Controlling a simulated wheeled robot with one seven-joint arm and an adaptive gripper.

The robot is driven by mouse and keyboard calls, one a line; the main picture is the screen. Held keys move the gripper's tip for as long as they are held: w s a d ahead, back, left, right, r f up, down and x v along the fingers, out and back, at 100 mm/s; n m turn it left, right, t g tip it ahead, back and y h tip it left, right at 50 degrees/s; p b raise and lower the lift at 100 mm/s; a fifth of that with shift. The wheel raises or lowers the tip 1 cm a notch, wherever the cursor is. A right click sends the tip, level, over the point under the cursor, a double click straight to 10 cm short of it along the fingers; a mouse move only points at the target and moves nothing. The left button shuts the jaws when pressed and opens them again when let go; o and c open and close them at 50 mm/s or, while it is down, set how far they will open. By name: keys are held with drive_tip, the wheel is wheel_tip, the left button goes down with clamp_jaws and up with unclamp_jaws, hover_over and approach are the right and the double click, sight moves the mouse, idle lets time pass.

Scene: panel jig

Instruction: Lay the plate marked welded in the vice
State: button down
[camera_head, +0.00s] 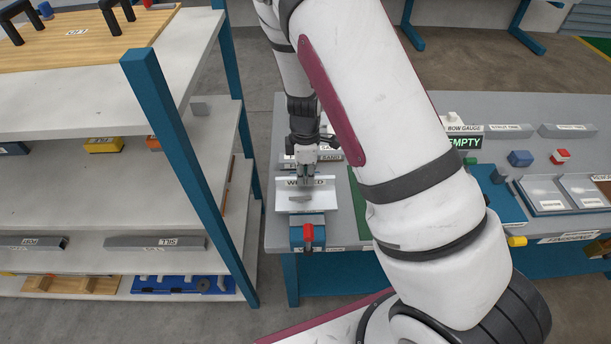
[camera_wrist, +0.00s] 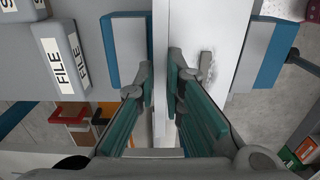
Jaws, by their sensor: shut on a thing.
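The plate marked welded (camera_head: 291,199) is a pale metal piece in the head view, its label partly hidden by my gripper. My gripper (camera_head: 307,178) is shut on the plate's upright part, pointing down. In the wrist view the gripper (camera_wrist: 161,88) pinches a thin upright edge of the plate (camera_wrist: 200,35). The blue vice (camera_head: 297,232) with a red handle end stands at the bench's front edge, just below the plate in the picture. Blue vice parts (camera_wrist: 267,52) show on both sides of the plate in the wrist view. I cannot tell whether the plate rests on the vice.
A shelf rack with a blue post (camera_head: 185,160) stands close on the left. Behind the gripper lie labelled holders on the grey bench (camera_head: 278,130). A block marked file (camera_wrist: 62,62) is beside the vice. Trays (camera_head: 547,207) and an empty sign (camera_head: 464,143) are right.

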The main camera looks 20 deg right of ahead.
drive_tip(key=shift+f, duration=0.2)
drive_tip(key=shift+f, duration=0.1)
drive_tip(key=c, duration=1.7)
unclamp_jaws()
drive_tip(key=s+a+r+m+t+y, duration=0.1)
drive_tip(key=s+r+m, duration=0.25)
drive_tip(key=r, duration=1.05)
drive_tip(key=s+r+m+t+y, duration=0.1)
drive_tip(key=s+r+m, duration=0.3)
drive_tip(key=r, duration=1)
drive_tip(key=shift+s+d+r+m+t+h, duration=0.15)
drive_tip(key=shift+s+r+m+t+h, duration=0.35)
drive_tip(key=shift+s+r+m, duration=1.4)
drive_tip(key=shift+s+d+r+m+t+h, duration=0.3)
drive_tip(key=shift+s+r+t, duration=0.5)
drive_tip(key=shift+s, duration=2.25)
drive_tip(key=shift+s+d+r+m+t+h, duration=0.15)
drive_tip(key=shift+s+r+m+t, duration=0.45)
drive_tip(key=shift+s+r+m, duration=1.3)
